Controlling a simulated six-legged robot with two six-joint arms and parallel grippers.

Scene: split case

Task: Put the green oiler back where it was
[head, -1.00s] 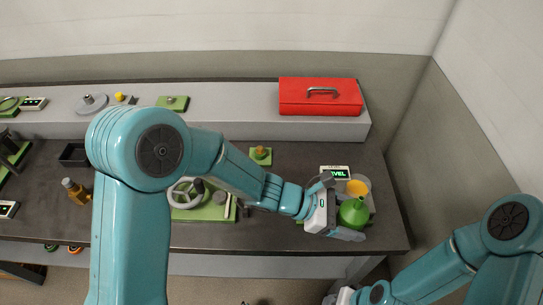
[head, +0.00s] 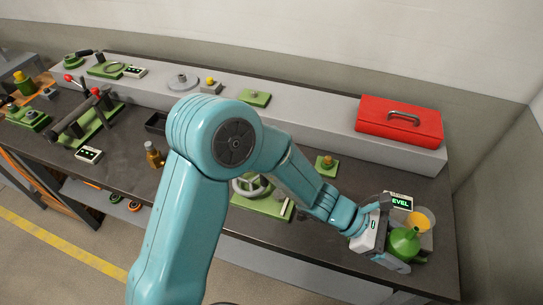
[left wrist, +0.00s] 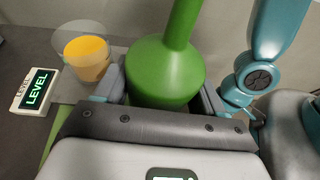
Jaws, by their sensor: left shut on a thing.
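The green oiler (head: 404,243) has a round body and a narrow spout. It is at the right end of the dark bench in the head view. My left gripper (head: 386,240) is shut on it. In the left wrist view the oiler (left wrist: 165,72) sits upright between the two fingers of the gripper (left wrist: 163,95). Its lower part is hidden by the gripper, so I cannot tell whether its base touches a surface. My right gripper does not show in the head view; part of an arm shows at right in the left wrist view.
A clear cup with yellow content (head: 419,219) and a display reading LEVEL (head: 398,201) stand close behind the oiler. A red toolbox (head: 399,122) is on the raised grey shelf. A green handwheel base (head: 265,203) and an amber bottle (head: 153,155) are further left.

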